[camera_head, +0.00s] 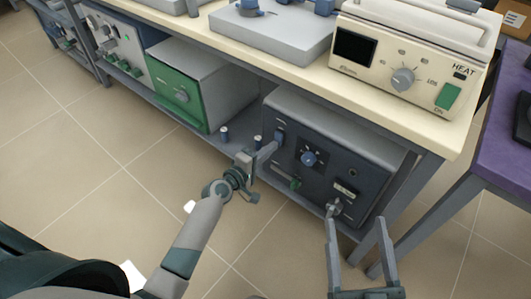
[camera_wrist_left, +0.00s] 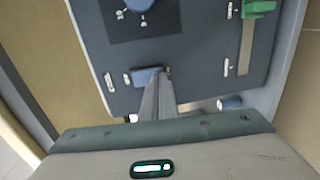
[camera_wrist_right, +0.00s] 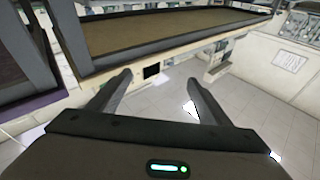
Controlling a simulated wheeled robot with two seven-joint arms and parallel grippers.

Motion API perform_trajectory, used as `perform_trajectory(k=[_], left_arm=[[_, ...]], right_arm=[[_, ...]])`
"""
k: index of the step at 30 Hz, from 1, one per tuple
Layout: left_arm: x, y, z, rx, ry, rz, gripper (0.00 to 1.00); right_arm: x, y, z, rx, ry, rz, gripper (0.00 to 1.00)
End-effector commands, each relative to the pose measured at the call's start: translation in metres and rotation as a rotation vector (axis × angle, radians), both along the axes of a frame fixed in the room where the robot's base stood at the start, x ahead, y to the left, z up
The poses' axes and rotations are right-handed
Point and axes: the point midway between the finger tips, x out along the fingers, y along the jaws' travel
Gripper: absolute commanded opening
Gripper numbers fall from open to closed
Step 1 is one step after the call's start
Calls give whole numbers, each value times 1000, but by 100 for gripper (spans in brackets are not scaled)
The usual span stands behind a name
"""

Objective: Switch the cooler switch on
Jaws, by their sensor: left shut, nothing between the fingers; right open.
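A grey box unit with a dark blue front (camera_head: 325,178), seemingly the cooler, stands on the lower shelf. A small blue switch (camera_head: 280,136) sits at the upper left of its front. The switch also shows in the left wrist view (camera_wrist_left: 146,76), partly hidden by my fingers. My left gripper (camera_head: 271,148) is shut and empty, its tips at the switch; I cannot tell whether they touch it. It also shows in the left wrist view (camera_wrist_left: 158,84). My right gripper (camera_head: 356,222) is open and empty, in front of the unit's lower right. It is also open in the right wrist view (camera_wrist_right: 159,78).
The front also carries a blue knob (camera_head: 309,158) and a green slider handle (camera_head: 296,184). A cream heater unit (camera_head: 410,62) stands on the bench above. A green-fronted box (camera_head: 180,88) is left on the shelf. A purple table (camera_head: 500,150) is at right. Floor in front is clear.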

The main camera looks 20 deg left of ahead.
Motion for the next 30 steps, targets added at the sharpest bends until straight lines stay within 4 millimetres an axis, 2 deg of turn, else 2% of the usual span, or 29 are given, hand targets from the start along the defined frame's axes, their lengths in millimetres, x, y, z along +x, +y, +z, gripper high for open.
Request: perform_trajectory(k=[13, 21, 23, 30], left_arm=[[1, 0, -1, -2, -5, 0, 0], [4, -2, -6, -13, -38, -1, 0], [4, -1, -1, -13, -36, 0, 0], [4, -1, -1, -13, -35, 0, 0]], right_arm=[[0, 0, 0, 5, -12, -1, 72], [6, -17, 50, 78, -282, -39, 72], [5, -16, 51, 73, -264, -36, 72], [5, -15, 50, 73, -261, -36, 72]])
